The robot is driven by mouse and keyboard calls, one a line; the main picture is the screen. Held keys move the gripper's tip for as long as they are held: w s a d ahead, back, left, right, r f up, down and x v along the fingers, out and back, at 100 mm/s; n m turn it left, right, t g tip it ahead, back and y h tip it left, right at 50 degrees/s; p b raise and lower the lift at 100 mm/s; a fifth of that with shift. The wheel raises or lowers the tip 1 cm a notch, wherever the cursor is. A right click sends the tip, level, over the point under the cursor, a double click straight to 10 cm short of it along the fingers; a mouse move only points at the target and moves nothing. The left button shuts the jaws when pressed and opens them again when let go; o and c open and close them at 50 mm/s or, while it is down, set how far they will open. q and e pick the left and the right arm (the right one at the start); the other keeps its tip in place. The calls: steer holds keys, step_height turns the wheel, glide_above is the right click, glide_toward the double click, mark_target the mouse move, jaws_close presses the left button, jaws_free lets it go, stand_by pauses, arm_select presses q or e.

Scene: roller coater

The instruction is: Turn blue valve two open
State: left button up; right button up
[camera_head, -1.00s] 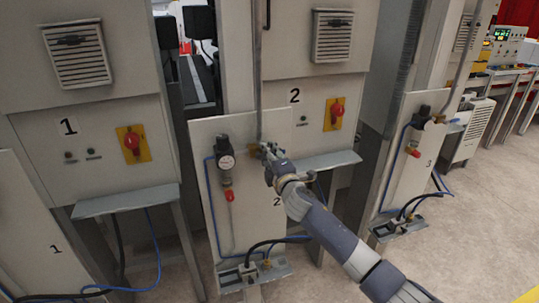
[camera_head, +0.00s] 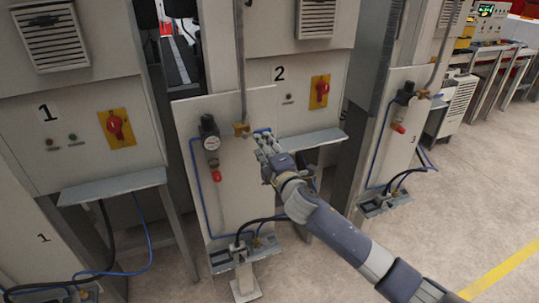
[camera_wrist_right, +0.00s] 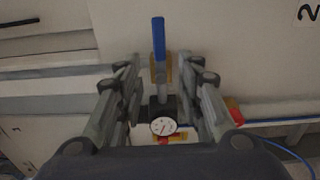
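The blue valve handle (camera_head: 262,131) of unit 2 sticks out to the right from a brass fitting (camera_head: 241,129) on the vertical pipe, so it lies across the pipe. In the right wrist view the blue handle (camera_wrist_right: 158,38) points up the picture, centred between my fingers. My right gripper (camera_head: 266,146) is just below and in front of the handle, apart from the fitting. In the wrist view my right gripper (camera_wrist_right: 160,75) is open, with a finger on either side and nothing clasped. My left gripper is out of view.
A regulator with a round gauge (camera_head: 212,143) and red tip hangs left of the valve. A narrow grey shelf (camera_head: 312,139) juts out to the right. Unit 3's panel (camera_head: 393,140) stands farther right. Open floor (camera_head: 440,215) lies at the lower right.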

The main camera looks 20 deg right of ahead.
steer(key=shift+s, duration=2)
steer(key=s+d+f+m+g+h+b, duration=0.1)
steer(key=s+d+f+m+g, duration=0.1)
steer(key=f, duration=1)
steer(key=s+d+f+m+g+b, duration=0.1)
steer(key=d+f+m+g, duration=0.15)
steer(key=f, duration=1.05)
steer(key=s+f+m+g+b, duration=0.1)
steer(key=s+f, duration=0.3)
steer(key=f, duration=0.3)
steer(key=s+f+m+g, duration=0.2)
steer(key=s+f, duration=0.2)
steer(key=f, duration=0.4)
steer(key=s+f+m+g+b, duration=0.1)
steer(key=s+f, duration=0.4)
steer(key=f, duration=0.2)
steer(key=s+f+m+g+b, duration=0.2)
steer(key=s+f+m+g, duration=0.25)
steer(key=s+f, duration=1.4)
steer(key=s+a+f+m+g, duration=0.1)
steer(key=s+f+g, duration=0.1)
steer(key=s, duration=1)
steer(key=s+a+f+m+g, duration=0.2)
steer(key=s+f, duration=0.2)
steer(key=s, duration=0.8)
steer(key=shift+a+f+b, duration=0.2)
steer(key=shift+a+b, duration=0.1)
steer(key=shift+b, duration=0.1)
